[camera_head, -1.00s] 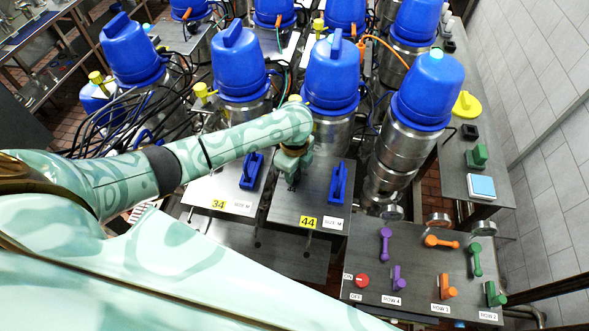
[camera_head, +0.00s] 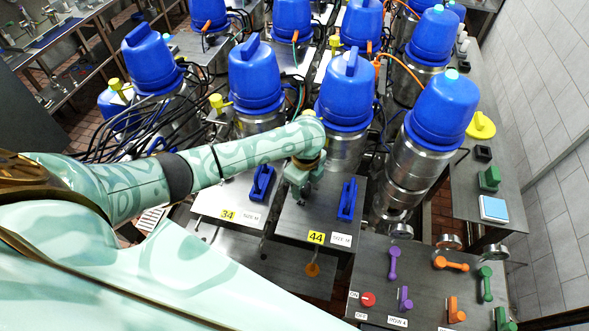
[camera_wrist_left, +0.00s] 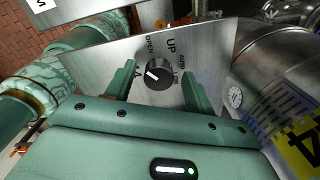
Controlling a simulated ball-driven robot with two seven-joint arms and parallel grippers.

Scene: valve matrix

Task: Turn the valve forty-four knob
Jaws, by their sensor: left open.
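The valve forty-four panel (camera_head: 290,222) is a grey metal plate with a yellow 44 label (camera_head: 316,237) and a blue handle (camera_head: 347,199). My left gripper (camera_head: 300,192) points down over the panel, left of the blue handle, and hides what lies under it. In the left wrist view, a round black knob (camera_wrist_left: 159,73) with a white pointer mark sits on a metal plate with printed words, including OPEN and UP. The left gripper (camera_wrist_left: 158,88) is open, with one finger on each side of the knob. Contact cannot be told. My right gripper is not in view.
The valve 34 panel (camera_head: 233,195) with its blue handle (camera_head: 262,182) lies just left. Blue-capped valves (camera_head: 345,90) stand close behind the gripper. A control table (camera_head: 385,275) with purple, orange and green handles and a red knob (camera_head: 368,299) is at lower right.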

